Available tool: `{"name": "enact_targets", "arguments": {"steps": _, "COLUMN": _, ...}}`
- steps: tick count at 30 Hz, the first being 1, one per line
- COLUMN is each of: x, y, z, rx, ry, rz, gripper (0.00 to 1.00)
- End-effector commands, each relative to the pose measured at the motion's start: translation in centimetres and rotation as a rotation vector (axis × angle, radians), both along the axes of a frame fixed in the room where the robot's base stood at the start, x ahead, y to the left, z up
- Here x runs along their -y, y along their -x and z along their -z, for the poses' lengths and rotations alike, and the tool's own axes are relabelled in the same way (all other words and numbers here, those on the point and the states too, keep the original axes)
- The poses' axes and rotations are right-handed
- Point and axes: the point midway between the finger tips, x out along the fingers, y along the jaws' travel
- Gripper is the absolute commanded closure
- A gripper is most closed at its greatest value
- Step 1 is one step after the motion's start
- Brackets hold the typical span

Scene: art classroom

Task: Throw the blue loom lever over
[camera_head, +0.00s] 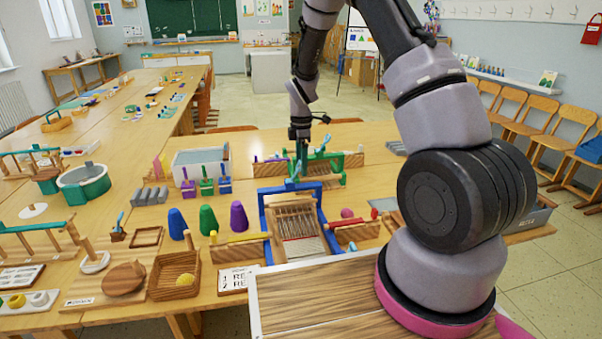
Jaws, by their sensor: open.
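The blue loom (265,222) stands on the table in front of me, with a wooden panel of pale threads inside its blue frame. My gripper (301,148) hangs pointing down from above, just over and behind the lever in the picture. The gripper is small here, and its fingers overlap the clutter behind. I see nothing held in it. Whether it touches the lever cannot be told.
A green frame (325,168) stands close behind the loom. Blue, green and purple cones (239,217) stand to its left, near a wooden tray (174,275). A red-topped bar (355,222) is at its right. My arm covers the right side.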

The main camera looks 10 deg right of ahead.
Motion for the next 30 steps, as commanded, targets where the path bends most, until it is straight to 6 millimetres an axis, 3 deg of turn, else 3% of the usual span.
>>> {"name": "enact_targets", "arguments": {"steps": 3, "x": 0.0, "y": 0.1, "z": 2.0, "rx": -0.002, "ry": 0.001, "rz": 0.0, "gripper": 0.15}}
{"name": "enact_targets", "arguments": {"steps": 7, "x": 0.0, "y": 0.0, "z": 3.3, "rx": -0.001, "ry": 0.0, "rz": 0.001, "gripper": 0.15}}
{"name": "enact_targets", "arguments": {"steps": 18, "x": 0.0, "y": 0.0, "z": 3.8, "rx": 0.001, "ry": 0.0, "rz": 0.001, "gripper": 0.15}}
{"name": "enact_targets", "arguments": {"steps": 20, "x": 0.0, "y": 0.0, "z": 3.8, "rx": 0.001, "ry": 0.0, "rz": 0.001, "gripper": 0.34}}
{"name": "enact_targets", "arguments": {"steps": 25, "x": 0.0, "y": 0.0, "z": 3.8, "rx": 0.001, "ry": 0.0, "rz": 0.001, "gripper": 0.99}}
{"name": "enact_targets", "arguments": {"steps": 30, "x": 0.0, "y": 0.0, "z": 3.8, "rx": 0.001, "ry": 0.0, "rz": 0.001, "gripper": 1.0}}
